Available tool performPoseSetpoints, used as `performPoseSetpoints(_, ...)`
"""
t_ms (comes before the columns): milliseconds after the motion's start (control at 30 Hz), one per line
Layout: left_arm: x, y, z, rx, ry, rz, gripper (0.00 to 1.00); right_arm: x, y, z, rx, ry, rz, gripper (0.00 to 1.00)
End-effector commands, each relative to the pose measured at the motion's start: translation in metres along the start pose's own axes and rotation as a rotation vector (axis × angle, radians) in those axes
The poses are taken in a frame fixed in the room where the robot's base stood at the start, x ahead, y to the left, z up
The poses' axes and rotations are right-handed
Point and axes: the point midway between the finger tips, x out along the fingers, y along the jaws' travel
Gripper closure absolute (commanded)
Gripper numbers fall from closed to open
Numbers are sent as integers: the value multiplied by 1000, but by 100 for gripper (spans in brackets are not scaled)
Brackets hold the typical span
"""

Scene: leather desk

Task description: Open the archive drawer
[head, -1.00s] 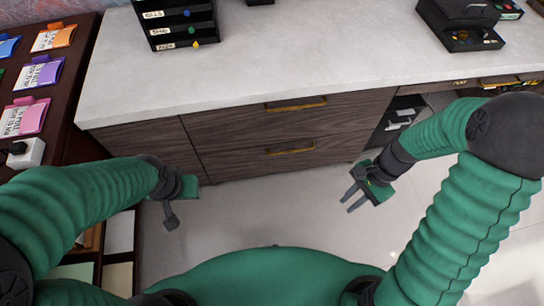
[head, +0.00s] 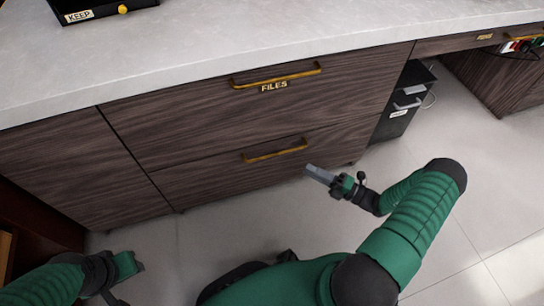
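A dark wood cabinet front (head: 200,110) has two wide drawers, both closed. The upper drawer (head: 345,100) has a brass bar handle (head: 276,76) and a label reading "FILES" (head: 274,87) under it. The lower drawer (head: 215,176) has a brass handle (head: 275,151) and no label that I can see. No label reading "archive" is legible. My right gripper (head: 318,174) is just right of and below the lower handle, apart from it. Its fingers overlap in this view, so their opening is unclear. My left gripper (head: 128,282) is low at the left, over the floor, partly hidden.
The pale countertop (head: 200,55) runs above the drawers. A black tray box labelled "KEEP" (head: 95,10) stands on it. A dark unit with a grey handle (head: 402,104) stands right of the drawers. The floor (head: 450,240) is clear in front. Another wood cabinet (head: 505,80) is at far right.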

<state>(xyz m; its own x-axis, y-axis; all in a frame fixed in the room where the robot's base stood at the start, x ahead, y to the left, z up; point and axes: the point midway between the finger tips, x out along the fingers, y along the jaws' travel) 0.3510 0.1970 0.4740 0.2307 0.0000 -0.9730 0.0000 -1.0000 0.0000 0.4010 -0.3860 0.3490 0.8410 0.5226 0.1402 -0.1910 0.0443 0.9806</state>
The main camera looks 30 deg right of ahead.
Motion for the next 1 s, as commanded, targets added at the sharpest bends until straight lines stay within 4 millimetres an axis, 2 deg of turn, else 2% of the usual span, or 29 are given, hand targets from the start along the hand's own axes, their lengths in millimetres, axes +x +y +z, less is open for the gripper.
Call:
performPoseSetpoints(33,10,0,2,0,0,0,64,12,-5,-1,-1,4,1,80)
performPoseSetpoints(300,39,0,10,0,-1,0,64,83,-7,-2,0,7,1,80)
performPoseSetpoints(500,55,0,13,0,-1,0,64,123,-6,-2,-2,5,-1,80)
performPoseSetpoints(633,58,0,14,0,-1,0,64,134,-4,-1,-1,4,-2,80)
performPoseSetpoints(867,57,0,14,0,-1,0,64,136,-2,-1,0,3,-2,80)
performPoseSetpoints(900,57,0,14,0,-1,0,64,136,-2,-1,0,3,-2,82)
performPoseSetpoints(1000,57,0,14,0,-1,0,64,136,-2,-1,-1,3,-2,95)
